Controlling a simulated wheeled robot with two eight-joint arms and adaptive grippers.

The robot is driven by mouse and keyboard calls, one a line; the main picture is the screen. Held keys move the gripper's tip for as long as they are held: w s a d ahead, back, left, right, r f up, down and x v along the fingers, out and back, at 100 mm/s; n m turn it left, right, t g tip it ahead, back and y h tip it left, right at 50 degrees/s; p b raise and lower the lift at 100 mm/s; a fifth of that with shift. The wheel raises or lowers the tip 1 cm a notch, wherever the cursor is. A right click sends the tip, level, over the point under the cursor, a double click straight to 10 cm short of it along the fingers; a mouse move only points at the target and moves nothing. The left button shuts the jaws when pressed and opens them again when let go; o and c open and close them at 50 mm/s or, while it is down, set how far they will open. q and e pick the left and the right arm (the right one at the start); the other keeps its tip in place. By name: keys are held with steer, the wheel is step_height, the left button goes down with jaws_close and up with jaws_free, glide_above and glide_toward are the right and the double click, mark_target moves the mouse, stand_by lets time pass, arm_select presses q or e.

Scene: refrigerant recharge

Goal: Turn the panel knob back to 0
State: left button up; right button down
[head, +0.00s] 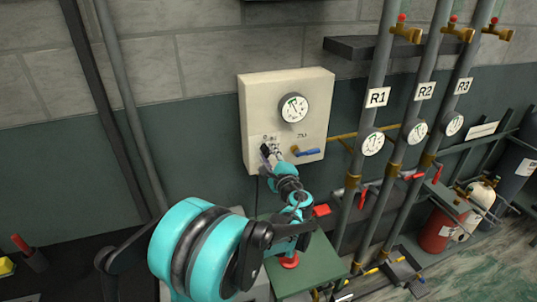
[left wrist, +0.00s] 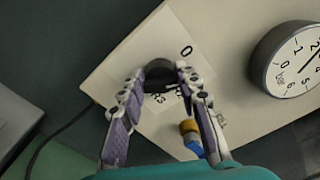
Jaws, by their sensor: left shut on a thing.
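The cream panel (head: 255,95) is mounted on the wall in the head view. Its dark knob (left wrist: 160,72) shows in the left wrist view, with a white label around it bearing a "0" above right and "R3" below. My left gripper (head: 272,155) reaches the panel's lower left in the head view. In the left wrist view its two fingers (left wrist: 158,84) are shut on the knob from both sides. The knob's pointer is hidden, so I cannot tell its setting. My right gripper is not in view.
A gauge (head: 293,108) and a blue-handled valve (head: 306,152) sit on the panel close to the knob. Grey pipes labelled R1 (head: 377,97), R2 (head: 425,90) and R3 (head: 463,86) stand to the right. A green-topped stand (head: 310,268) is below the panel.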

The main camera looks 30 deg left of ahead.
arm_select(q)
steer(key=n, duration=0.5)
steer(key=shift+f, duration=0.1)
steer(key=shift+n, duration=0.3)
stand_by(0.4)
steer(key=o, duration=1.1)
steer(key=v, duration=1.2)
steer(key=shift+a, duration=0.1)
